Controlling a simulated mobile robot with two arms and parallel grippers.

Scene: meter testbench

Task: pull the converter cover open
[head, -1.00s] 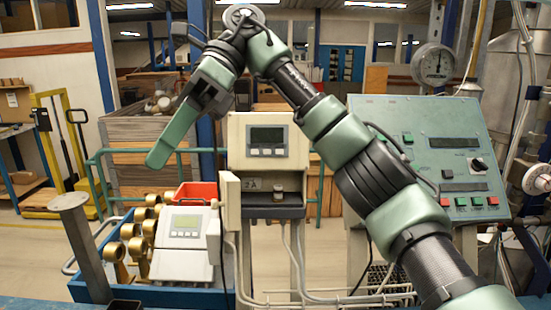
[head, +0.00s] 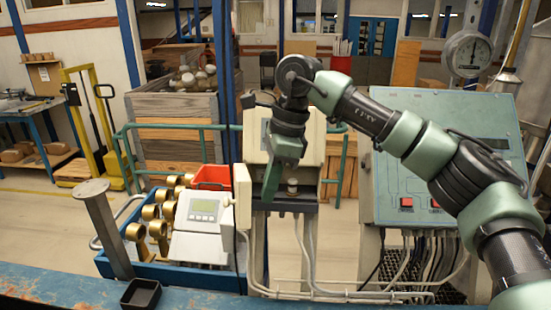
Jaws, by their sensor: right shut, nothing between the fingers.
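The converter (head: 314,142) is a pale box on a stand in the middle of the head view. My right arm's wrist and gripper hide much of its front, including the display. A narrow pale panel (head: 243,196), which looks like the converter cover, stands out edge-on at its lower left. The lower compartment beside it looks uncovered, with a small round part (head: 292,186) inside. My right gripper (head: 269,194) is shut and empty, pointing down in front of the compartment, right of the panel. I see no contact with the panel. My left gripper is out of view.
A pale meter unit (head: 202,225) and several brass fittings sit in a blue tray (head: 185,276) to the left. A small black tray (head: 140,293) lies on the blue bench edge. A green control panel (head: 440,150) stands right. Cables and pipes run below the converter.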

